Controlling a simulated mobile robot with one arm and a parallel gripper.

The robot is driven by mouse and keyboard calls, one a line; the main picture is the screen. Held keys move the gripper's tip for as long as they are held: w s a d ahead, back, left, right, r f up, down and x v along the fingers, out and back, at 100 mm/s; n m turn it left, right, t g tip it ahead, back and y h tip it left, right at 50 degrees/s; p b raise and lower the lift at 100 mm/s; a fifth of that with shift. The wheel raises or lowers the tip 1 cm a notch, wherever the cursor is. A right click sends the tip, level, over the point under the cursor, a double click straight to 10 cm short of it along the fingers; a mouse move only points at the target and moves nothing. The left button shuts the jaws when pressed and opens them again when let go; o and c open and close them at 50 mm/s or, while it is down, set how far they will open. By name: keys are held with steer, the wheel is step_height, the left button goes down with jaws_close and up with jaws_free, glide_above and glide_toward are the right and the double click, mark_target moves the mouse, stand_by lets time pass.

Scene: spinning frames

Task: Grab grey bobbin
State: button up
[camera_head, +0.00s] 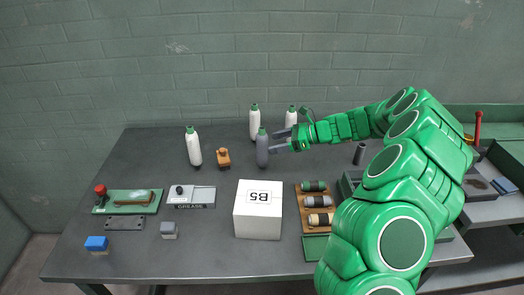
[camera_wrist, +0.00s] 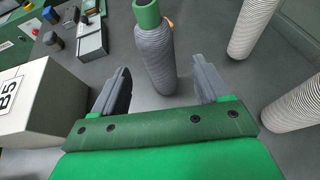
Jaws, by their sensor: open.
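The grey bobbin (camera_head: 262,150) stands upright on the dark table (camera_head: 160,258), with a green top. In the wrist view the grey bobbin (camera_wrist: 157,55) is ahead of my gripper, centred in the gap between the fingers, its foot near the fingertips. My gripper (camera_head: 277,140) reaches in from the right in the head view and overlaps the bobbin's right side there. In the wrist view my gripper (camera_wrist: 162,82) is open, with nothing clamped; I cannot tell whether a finger touches the bobbin.
White bobbins stand close by, one at left (camera_head: 193,147), one behind (camera_head: 254,122) and one behind my gripper (camera_head: 291,116). An orange-brown object (camera_head: 223,157) sits left of the grey bobbin. A white B5 box (camera_head: 258,212) and a rack of spools (camera_head: 317,201) are in front.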

mark_target(258, 146)
steer(key=shift+x, duration=3.85)
steer(key=shift+c, duration=0.3)
steer(key=c, duration=1)
